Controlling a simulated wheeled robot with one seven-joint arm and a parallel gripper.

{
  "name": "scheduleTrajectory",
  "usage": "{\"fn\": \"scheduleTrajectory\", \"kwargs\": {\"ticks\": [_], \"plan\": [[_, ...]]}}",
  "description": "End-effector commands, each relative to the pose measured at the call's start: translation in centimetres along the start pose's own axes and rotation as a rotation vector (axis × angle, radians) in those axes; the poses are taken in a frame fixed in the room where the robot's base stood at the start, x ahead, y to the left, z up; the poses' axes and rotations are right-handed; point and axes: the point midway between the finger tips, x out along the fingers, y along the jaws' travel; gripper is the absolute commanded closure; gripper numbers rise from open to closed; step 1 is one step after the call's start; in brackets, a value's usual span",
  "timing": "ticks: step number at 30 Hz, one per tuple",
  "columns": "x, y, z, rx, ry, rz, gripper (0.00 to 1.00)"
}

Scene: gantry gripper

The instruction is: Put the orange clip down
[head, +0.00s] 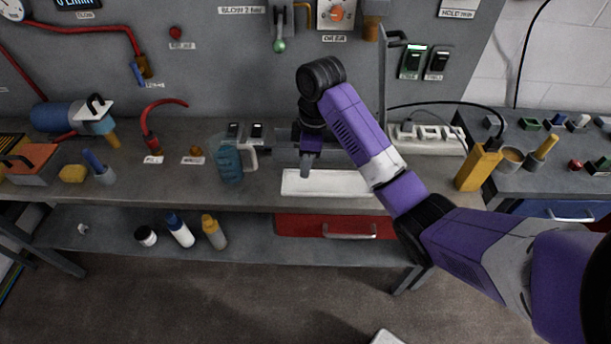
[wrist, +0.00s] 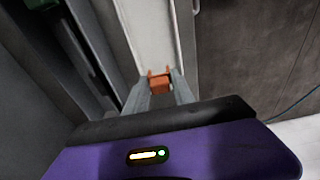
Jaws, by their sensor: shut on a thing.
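My gripper (head: 307,170) points down above the left part of a white tray (head: 340,188) at the front of the workbench. In the wrist view, the orange clip (wrist: 159,83) sits between the tips of my gripper (wrist: 160,88), which is shut on it. The white surface of the tray (wrist: 150,35) shows beyond the clip. In the head view, the clip is too small or hidden to make out. I cannot tell whether the clip touches the tray.
A yellow block-like holder (head: 478,168) stands to the right. A red drawer (head: 300,226) is below the bench top.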

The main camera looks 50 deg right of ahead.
Motion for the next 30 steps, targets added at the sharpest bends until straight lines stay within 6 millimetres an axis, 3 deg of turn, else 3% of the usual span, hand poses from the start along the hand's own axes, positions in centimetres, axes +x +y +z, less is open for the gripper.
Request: {"fn": "scheduleTrajectory", "kwargs": {"ticks": [9,20,21,24,30], "plan": [[3.8,-0.1,0.5,0.001,-0.001,-0.001,1.00],[4.2,-0.1,0.5,0.000,-0.001,-0.001,1.00],[4.3,0.0,0.5,0.000,-0.001,-0.001,0.68],[4.2,0.0,0.5,0.000,-0.001,-0.001,0.48],[4.2,0.0,0.5,0.000,-0.001,-0.001,0.48]]}}
